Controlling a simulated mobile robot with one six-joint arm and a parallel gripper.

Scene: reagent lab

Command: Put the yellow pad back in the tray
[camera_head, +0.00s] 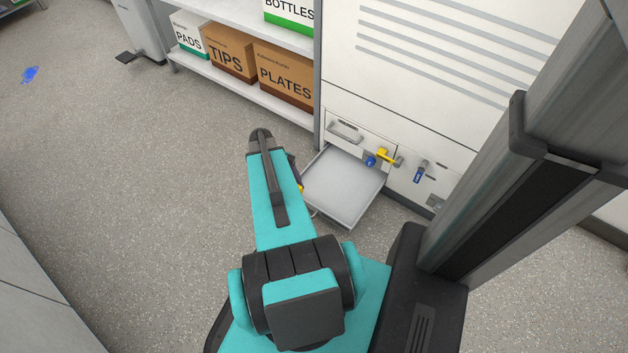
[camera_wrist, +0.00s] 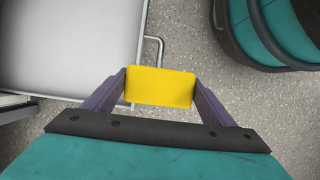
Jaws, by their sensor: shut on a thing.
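The yellow pad (camera_wrist: 160,87) is a flat yellow block held between the two fingers of my gripper (camera_wrist: 160,91) in the wrist view. My gripper is shut on it. The tray (camera_head: 345,185) is a pulled-out, shallow white drawer low in the white cabinet, and its floor looks empty. In the wrist view the tray (camera_wrist: 70,45) lies to the left of the pad, and the pad appears just beside the tray's right wall. In the head view my gripper is mostly hidden behind my arm, at the tray's left edge, with only a bit of yellow (camera_head: 299,187) showing.
Above the tray, the cabinet front has a yellow-handled valve (camera_head: 386,156) and a blue lever (camera_head: 420,171). A shelf on the left holds boxes marked PADS (camera_head: 189,35), TIPS (camera_head: 229,53) and PLATES (camera_head: 284,75). A blue thing (camera_head: 30,74) lies on otherwise open floor.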

